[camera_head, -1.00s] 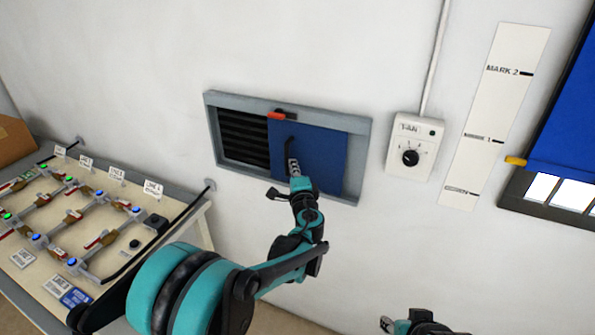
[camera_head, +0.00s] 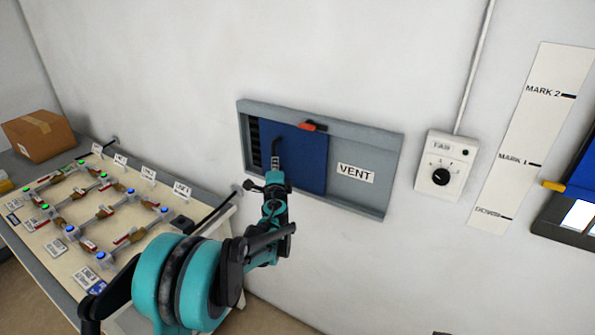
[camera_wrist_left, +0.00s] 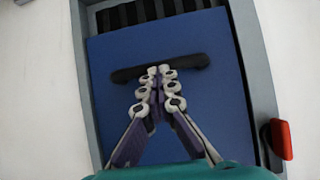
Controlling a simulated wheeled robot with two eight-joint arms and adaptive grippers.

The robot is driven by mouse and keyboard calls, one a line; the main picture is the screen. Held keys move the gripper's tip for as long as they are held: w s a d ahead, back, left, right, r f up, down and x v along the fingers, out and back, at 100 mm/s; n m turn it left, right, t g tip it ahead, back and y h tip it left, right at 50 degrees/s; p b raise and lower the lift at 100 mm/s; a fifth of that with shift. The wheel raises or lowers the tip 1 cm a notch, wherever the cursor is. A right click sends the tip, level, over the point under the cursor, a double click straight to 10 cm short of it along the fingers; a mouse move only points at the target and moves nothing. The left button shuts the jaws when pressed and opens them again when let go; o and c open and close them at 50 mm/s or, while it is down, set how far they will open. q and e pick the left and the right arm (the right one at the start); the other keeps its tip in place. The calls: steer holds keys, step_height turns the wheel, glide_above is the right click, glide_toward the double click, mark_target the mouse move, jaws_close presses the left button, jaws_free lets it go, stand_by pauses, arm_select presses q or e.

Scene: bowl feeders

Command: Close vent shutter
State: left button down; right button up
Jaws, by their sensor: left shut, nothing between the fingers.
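The vent is a grey frame (camera_head: 386,170) on the wall with a blue sliding shutter (camera_head: 305,160) in it. The shutter covers most of the left half; a narrow strip of black slats (camera_head: 254,140) shows at its left. A VENT label (camera_head: 356,172) is bare on the right. A black handle (camera_head: 277,146) stands on the shutter. My left gripper (camera_head: 274,172) is shut and empty, its fingertips at the handle. In the left wrist view the fingertips (camera_wrist_left: 158,72) meet the middle of the handle (camera_wrist_left: 190,65). A red latch (camera_head: 313,126) sits on the frame's top edge.
A fan dial box (camera_head: 440,165) and a marked white strip (camera_head: 527,135) are on the wall to the right. A workbench with valves and labels (camera_head: 100,215) stands at the left, with a cardboard box (camera_head: 38,134) behind it.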

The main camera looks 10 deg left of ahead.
arm_select(q)
steer(key=w+a, duration=0.2)
steer(key=a, duration=0.4)
steer(key=shift+w+a, duration=0.2)
steer(key=shift+a, duration=0.2)
steer(key=shift+d, duration=0.1)
